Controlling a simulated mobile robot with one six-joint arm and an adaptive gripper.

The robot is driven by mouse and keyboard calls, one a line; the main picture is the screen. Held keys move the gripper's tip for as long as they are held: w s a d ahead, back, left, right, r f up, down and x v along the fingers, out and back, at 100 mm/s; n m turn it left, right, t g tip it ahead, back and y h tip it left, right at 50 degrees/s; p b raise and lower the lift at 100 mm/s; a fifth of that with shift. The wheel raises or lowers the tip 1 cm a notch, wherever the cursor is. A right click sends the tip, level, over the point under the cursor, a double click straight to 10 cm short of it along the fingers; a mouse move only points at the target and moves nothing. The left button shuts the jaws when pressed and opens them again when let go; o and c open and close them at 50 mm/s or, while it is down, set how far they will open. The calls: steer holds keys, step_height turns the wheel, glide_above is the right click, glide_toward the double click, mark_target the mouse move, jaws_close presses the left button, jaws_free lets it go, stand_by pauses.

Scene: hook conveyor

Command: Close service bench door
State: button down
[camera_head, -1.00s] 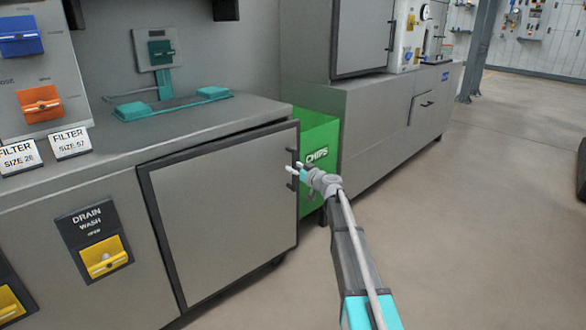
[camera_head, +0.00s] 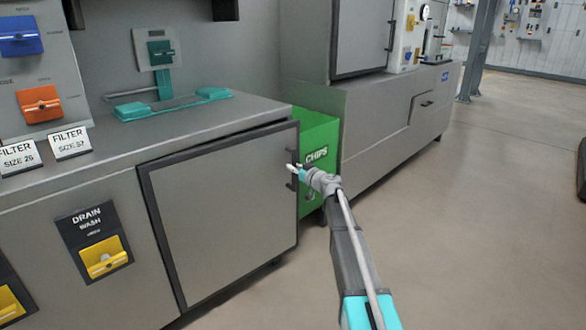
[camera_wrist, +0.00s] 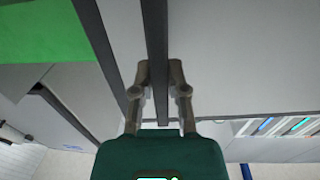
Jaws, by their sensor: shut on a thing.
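The service bench door (camera_head: 225,215) is a grey panel with a dark frame, low on the front of the bench; it also shows in the wrist view (camera_wrist: 230,50). It looks shut or nearly so; any small gap is hard to tell. Its dark upright handle (camera_wrist: 157,30) is near its right edge. My gripper (camera_head: 292,169) is at that handle, reaching in from the right. In the wrist view, the two fingers (camera_wrist: 160,75) are on either side of the dark bar, shut on it. The gripper hides part of the handle in the head view.
A green chips bin (camera_head: 319,135) stands just right of the door, between the bench and a grey machine (camera_head: 385,125). The bench top (camera_head: 150,145) carries a teal scale (camera_head: 175,104). A yellow drain handle (camera_head: 104,259) is left of the door.

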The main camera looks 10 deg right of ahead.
mark_target(286, 162)
steer(key=shift+n+g+y, duration=0.3)
steer(key=shift+n+y, duration=0.1)
steer(key=shift+y, duration=0.1)
steer(key=x, duration=0.4)
steer(key=shift+w+d, duration=0.2)
steer(key=shift+w, duration=0.05)
steer(key=shift+w+a, duration=0.3)
steer(key=c, duration=0.6)
jaws_free()
steer(key=shift+c, duration=0.2)
steer(key=shift+s+d, duration=0.15)
steer(key=shift+d, duration=0.05)
steer(key=v, duration=1.1)
steer(key=shift+s+d, duration=0.2)
steer(key=shift+d, duration=0.05)
